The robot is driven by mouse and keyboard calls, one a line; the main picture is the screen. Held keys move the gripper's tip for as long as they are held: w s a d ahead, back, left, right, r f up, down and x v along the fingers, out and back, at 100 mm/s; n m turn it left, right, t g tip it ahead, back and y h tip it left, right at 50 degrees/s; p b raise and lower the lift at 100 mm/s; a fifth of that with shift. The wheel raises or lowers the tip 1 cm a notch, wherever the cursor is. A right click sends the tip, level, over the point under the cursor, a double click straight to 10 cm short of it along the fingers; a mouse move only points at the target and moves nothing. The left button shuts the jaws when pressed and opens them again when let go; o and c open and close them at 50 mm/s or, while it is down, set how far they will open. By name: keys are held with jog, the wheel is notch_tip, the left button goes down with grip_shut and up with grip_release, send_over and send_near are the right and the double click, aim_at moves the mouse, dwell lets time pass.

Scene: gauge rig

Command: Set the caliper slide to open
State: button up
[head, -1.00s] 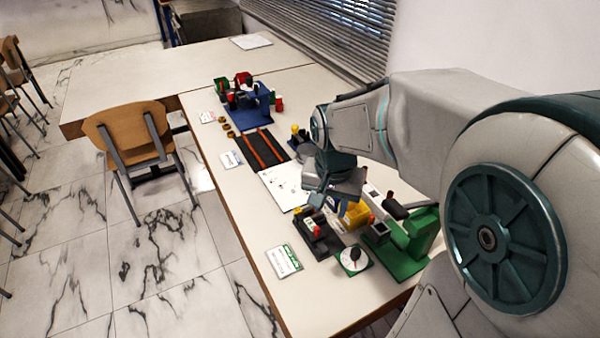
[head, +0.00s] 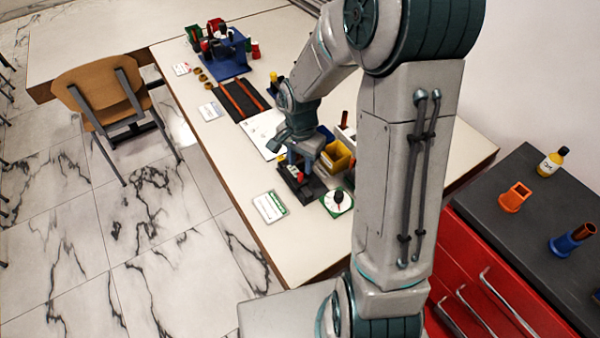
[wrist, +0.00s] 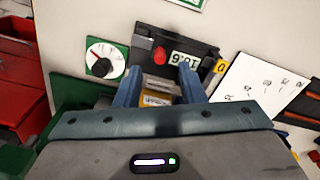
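The caliper is a black block (head: 313,188) on the table; in the wrist view its dark body (wrist: 150,38) lies just beyond my fingertips. A red knob (wrist: 159,56) stands on it beside a white number label (wrist: 186,59). A yellow tag (wrist: 221,66) with a dark mark sits at its right end. My gripper (wrist: 160,80) is open, its two blue fingers apart with the red knob showing between and beyond them. In the head view my gripper (head: 292,157) is over the caliper and partly hides it. I cannot tell whether the fingers touch it.
A green-based dial (head: 338,201) stands close beside the caliper. A yellow bin (head: 336,156) is just behind it. A white-and-green card (head: 270,206) lies in front on the table. A red cabinet (head: 480,285) with a dark top stands at the right.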

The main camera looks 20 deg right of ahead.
aim_at(301, 174)
notch_tip(301, 174, down, 6)
jog(key=shift+r, duration=0.15)
dwell(0.3)
